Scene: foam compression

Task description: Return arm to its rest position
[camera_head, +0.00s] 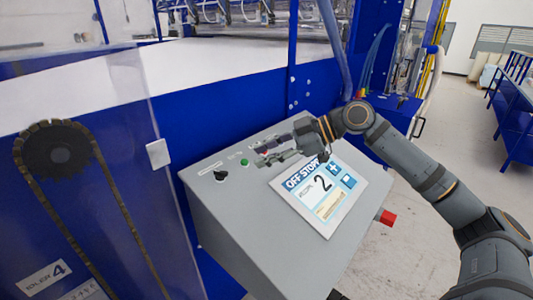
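My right arm (410,160) comes in from the right and reaches over a grey control console. Its gripper (268,158) points left, just above the console top, between the green button and the screen. The fingers look apart, with a gap between the tips, and nothing shows between them. A small red spot shows beside the fingers; the gripper partly hides that part of the panel, and I cannot tell whether it touches the surface. My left gripper is out of view.
The control console (235,215) carries a black knob (220,175), a green button (244,162) and a tilted screen (320,205). A red knob (386,217) sticks out at its right side. A blue machine with a clear guard stands left and behind. Open floor (460,120) lies right.

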